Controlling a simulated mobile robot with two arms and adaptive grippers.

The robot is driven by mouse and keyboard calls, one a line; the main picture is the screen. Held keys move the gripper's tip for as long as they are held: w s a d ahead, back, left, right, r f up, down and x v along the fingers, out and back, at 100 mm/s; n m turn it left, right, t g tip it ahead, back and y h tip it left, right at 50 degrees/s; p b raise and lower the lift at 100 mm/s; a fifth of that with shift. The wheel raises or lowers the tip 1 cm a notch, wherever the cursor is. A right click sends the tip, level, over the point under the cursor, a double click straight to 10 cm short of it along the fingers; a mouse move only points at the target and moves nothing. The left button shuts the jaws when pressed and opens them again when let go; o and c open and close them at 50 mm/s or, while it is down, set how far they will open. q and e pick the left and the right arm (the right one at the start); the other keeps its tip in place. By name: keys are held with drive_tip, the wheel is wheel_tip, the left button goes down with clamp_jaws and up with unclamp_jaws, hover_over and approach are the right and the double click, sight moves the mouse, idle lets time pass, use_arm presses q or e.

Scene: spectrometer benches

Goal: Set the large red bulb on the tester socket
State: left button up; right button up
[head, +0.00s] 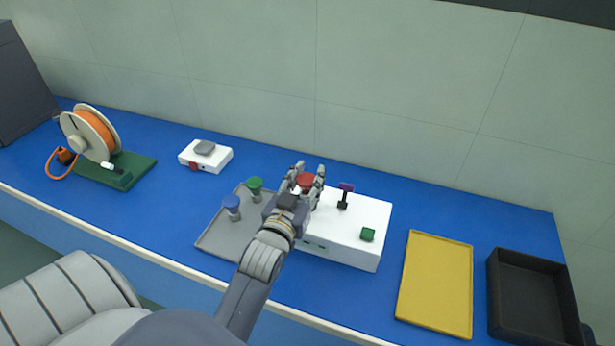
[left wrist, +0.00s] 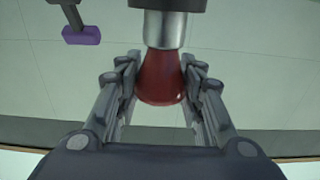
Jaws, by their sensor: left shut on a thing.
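The large red bulb (head: 305,180) is between the fingers of my left gripper (head: 309,176), over the left part of the white tester box (head: 340,240). In the left wrist view, the red bulb (left wrist: 160,75) has a silver metal base pointing to a dark block (left wrist: 168,4) at the top edge, which looks like the socket. The base meets this block in the picture; I cannot tell whether it is seated. My left gripper's fingers (left wrist: 162,80) are shut on the bulb from both sides. The gripper hides the socket in the head view. My right gripper is not in view.
A purple-topped lever (head: 345,190) and a green button (head: 367,234) are on the tester. A grey tray (head: 212,240) at left holds a green bulb (head: 254,188) and a blue bulb (head: 231,206). A yellow tray (head: 435,285) and black bin (head: 505,310) stand right.

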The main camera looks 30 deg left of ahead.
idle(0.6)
use_arm(q)
drive_tip(key=shift+f, duration=0.65)
drive_tip(key=o, duration=0.8)
